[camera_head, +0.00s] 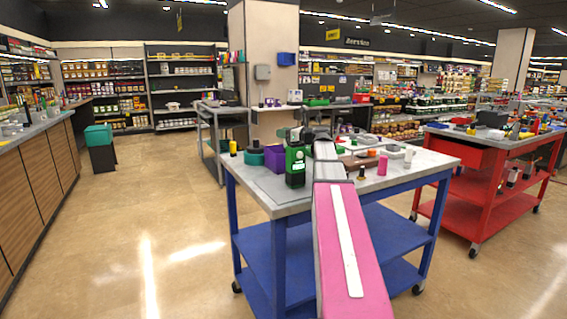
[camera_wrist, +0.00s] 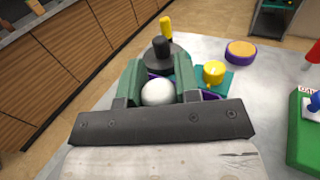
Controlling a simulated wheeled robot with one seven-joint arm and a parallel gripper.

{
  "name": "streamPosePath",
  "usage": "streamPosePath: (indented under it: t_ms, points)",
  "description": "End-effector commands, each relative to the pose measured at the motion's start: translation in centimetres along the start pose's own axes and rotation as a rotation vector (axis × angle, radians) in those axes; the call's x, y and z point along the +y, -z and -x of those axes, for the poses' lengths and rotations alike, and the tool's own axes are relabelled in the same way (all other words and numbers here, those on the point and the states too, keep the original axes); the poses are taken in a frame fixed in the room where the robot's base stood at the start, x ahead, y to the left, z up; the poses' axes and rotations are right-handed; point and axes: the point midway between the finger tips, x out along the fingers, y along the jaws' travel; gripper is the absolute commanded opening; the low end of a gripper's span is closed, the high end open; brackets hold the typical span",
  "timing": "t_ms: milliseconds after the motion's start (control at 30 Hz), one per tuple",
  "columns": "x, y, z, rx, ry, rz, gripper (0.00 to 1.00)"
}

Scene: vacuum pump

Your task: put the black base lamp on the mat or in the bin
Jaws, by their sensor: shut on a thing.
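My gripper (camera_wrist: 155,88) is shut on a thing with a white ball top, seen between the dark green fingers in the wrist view. I take it for the lamp (camera_wrist: 158,93). Its base is hidden behind the ball and fingers, so I cannot tell its colour. Purple surfaces of what looks like the bin (camera_wrist: 210,96) show just below and beside the fingers. In the head view the purple bin (camera_head: 269,158) stands on the blue cart's top, and my gripper (camera_head: 297,135) is above its right side. I cannot clearly make out a mat.
A dark round piece with a black post (camera_wrist: 163,56) and a yellow-topped piece (camera_wrist: 214,74) stand close by the fingers. A green box (camera_head: 295,168) stands beside the bin. More small objects crowd the cart top (camera_head: 262,190). A red cart (camera_head: 470,160) is at the right.

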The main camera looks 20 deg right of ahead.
Motion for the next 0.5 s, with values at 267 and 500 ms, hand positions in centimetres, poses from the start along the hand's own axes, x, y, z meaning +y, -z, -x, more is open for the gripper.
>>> streamPosePath:
  t_ms: [267, 500]
  points:
    - [0.00, 0.00, 0.00, -0.001, 0.000, 0.000, 0.50]
    - [0.00, -0.01, 0.00, -0.001, 0.000, 0.000, 0.60]
